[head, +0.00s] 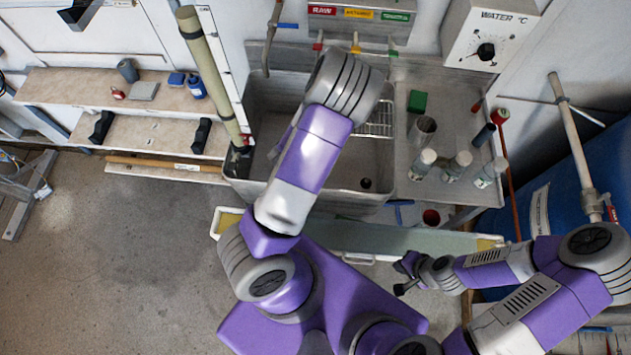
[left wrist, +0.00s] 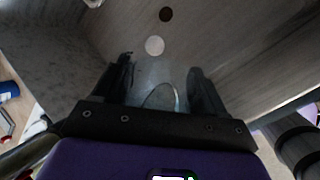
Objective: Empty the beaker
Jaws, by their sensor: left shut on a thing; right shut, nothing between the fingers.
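In the left wrist view, my left gripper (left wrist: 162,82) is shut on a clear, hard-to-see thing that I take to be the beaker (left wrist: 160,98); a curved pale rim shows between the dark fingers. It is over the grey metal sink (left wrist: 240,50), with a dark drain hole (left wrist: 166,14) and a pale round spot (left wrist: 154,45) beyond. In the head view the sink (head: 330,190) is partly covered by my left arm, which hides that gripper and the beaker. Its fill cannot be told. My right gripper (head: 401,289) is shut and empty, low at the right.
The drainboard right of the sink holds a metal cup (head: 422,131), a green block (head: 417,101) and several pale-capped bottles (head: 457,165). A wire rack (head: 374,118) is in the sink. Labelled taps (head: 358,14) are above. A blue drum (head: 560,210) stands right. Floor at left is clear.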

